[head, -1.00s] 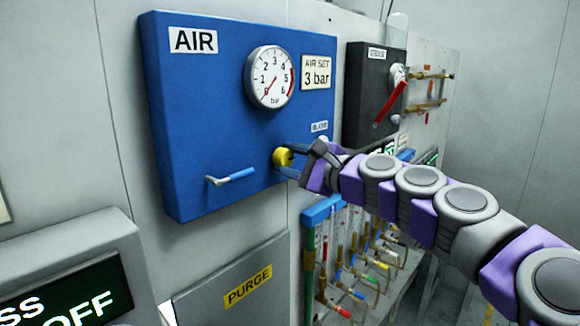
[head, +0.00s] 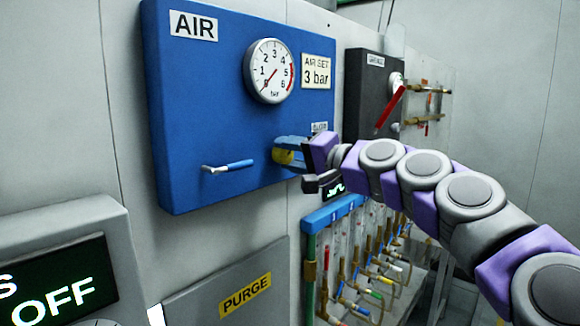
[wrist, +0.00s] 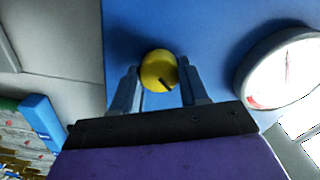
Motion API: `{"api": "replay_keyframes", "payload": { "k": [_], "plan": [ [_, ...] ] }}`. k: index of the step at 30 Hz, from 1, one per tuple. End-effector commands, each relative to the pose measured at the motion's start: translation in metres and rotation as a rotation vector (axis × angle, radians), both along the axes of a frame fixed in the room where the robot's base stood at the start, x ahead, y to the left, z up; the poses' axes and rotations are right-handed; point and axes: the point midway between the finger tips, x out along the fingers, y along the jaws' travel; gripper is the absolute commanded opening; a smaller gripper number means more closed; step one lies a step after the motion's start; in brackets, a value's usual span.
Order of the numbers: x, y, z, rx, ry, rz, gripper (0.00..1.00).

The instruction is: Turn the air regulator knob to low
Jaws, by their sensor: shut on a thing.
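The yellow regulator knob (head: 283,157) is on the lower right of the blue AIR panel (head: 200,110). It also shows in the wrist view (wrist: 158,71), with a dark mark on its lower right face. My gripper (head: 290,155) is at the knob, with one finger on each side of it, shut on it. In the wrist view the fingers (wrist: 160,92) flank the knob. The pressure gauge (head: 269,71) has its red needle pointing to the lower left, near the low end of the scale. A sign beside it (head: 317,71) reads "AIR SET 3 bar".
A blue-handled lever (head: 228,166) sticks out left of the knob. A dark box with a red lever (head: 390,110) is to the right. A blue rack with several tubes (head: 335,212) stands below my arm. A PURGE box (head: 245,292) is below the panel.

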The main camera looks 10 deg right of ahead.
Motion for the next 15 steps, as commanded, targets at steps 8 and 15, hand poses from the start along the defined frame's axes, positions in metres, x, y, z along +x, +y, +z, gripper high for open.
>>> {"api": "replay_keyframes", "payload": {
  "k": [8,15],
  "plan": [
    [0.0023,0.0024,-0.0088,-0.217,-0.146,0.006,0.14],
    [0.0039,0.0026,-0.0085,-0.381,-0.263,0.006,0.14]
  ]
}}
